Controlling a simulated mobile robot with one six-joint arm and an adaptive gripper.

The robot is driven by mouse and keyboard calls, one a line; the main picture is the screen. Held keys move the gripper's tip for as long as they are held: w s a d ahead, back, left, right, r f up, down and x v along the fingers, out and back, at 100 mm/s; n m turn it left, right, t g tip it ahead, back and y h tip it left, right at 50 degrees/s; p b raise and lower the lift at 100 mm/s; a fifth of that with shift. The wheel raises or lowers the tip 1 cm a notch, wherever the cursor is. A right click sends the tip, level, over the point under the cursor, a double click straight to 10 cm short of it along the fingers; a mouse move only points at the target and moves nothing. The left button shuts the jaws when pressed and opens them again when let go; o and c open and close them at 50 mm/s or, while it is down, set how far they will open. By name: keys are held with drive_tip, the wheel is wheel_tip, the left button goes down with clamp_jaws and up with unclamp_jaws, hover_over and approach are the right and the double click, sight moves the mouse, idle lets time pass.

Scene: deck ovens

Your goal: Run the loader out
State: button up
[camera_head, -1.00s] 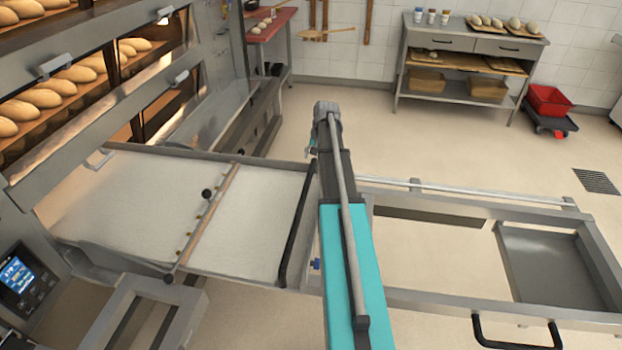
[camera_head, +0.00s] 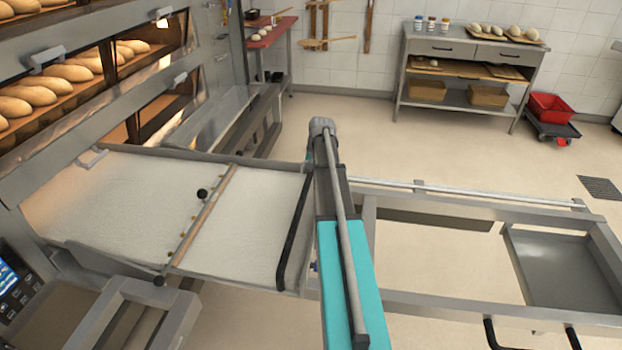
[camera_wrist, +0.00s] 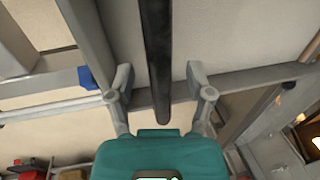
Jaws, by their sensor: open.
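The loader (camera_head: 110,205) is a flat pale cloth bed in a metal frame, reaching into a lower deck oven opening at the left. A wooden crossbar (camera_head: 207,212) with a black knob lies across it. A black handle bar (camera_head: 293,235) runs along its right end and shows large in the wrist view (camera_wrist: 157,50). My gripper (camera_wrist: 157,75) is open, with one finger on each side of the black bar near its end; contact cannot be told. In the head view my arm hides the gripper.
An empty metal frame (camera_head: 440,297) extends right of the loader, with a grey tray (camera_head: 565,268) at its far end. Bread-filled oven decks (camera_head: 60,85) rise at the left. A steel table (camera_head: 455,45) and a red crate (camera_head: 550,106) stand at the back, beyond open floor.

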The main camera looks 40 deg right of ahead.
drive_tip(key=shift+a+f+b, duration=0.1)
drive_tip(key=shift+f+b, duration=0.2)
drive_tip(key=shift+f, duration=0.25)
clamp_jaws()
drive_tip(key=shift+w+d, duration=0.15)
drive_tip(key=shift+d, duration=0.15)
drive_tip(key=shift+a, duration=0.25)
